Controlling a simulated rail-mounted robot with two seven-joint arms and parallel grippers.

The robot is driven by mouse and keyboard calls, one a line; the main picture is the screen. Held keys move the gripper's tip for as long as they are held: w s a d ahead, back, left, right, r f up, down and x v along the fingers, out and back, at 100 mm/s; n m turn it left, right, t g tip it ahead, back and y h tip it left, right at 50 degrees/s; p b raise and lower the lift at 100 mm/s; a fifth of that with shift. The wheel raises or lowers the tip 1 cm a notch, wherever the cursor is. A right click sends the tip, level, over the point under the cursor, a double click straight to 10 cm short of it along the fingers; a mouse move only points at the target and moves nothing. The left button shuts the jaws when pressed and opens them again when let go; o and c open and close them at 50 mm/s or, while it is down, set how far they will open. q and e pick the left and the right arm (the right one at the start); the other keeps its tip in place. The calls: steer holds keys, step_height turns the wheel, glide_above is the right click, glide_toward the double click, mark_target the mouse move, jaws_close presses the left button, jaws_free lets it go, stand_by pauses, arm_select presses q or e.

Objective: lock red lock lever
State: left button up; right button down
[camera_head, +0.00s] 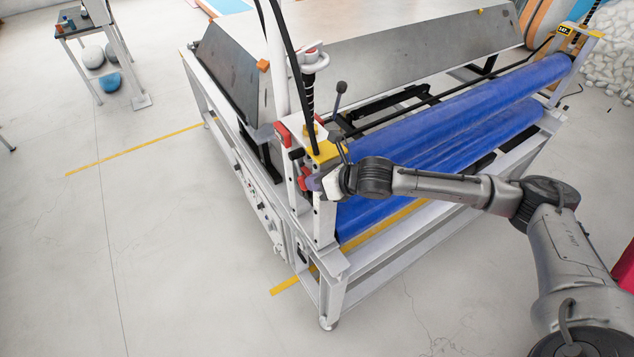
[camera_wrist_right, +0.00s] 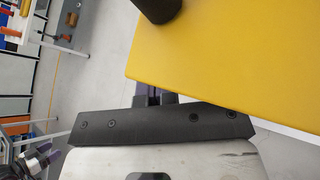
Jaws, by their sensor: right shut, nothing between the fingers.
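Red parts show on the near end post of the blue-roller machine in the head view: a red piece (camera_head: 282,133) at the upper left and a smaller red piece (camera_head: 303,184) lower down by my gripper. I cannot tell for certain which is the lock lever. My right gripper (camera_head: 315,184) is at the post, just below the yellow top plate (camera_head: 325,152), close beside the lower red piece. Its fingers are shut and empty. In the right wrist view the yellow plate (camera_wrist_right: 235,60) fills the upper right, and no red lever shows.
Two blue rollers (camera_head: 450,100) run to the right from the post. A black-knobbed lever (camera_head: 340,88) and a white post with a spring (camera_head: 310,85) rise near the yellow plate. The floor (camera_head: 150,250) to the left is clear.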

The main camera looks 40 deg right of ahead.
stand_by(0.3)
arm_select(q)
steer(key=shift+w+d+r+p, duration=0.15)
steer(key=shift+d+r+p, duration=0.2)
steer(key=shift+r+p, duration=0.3)
arm_select(e)
steer(key=v, duration=1.4)
arm_select(q)
steer(key=shift+d, duration=0.15)
arm_select(e)
steer(key=shift+w+r, duration=0.1)
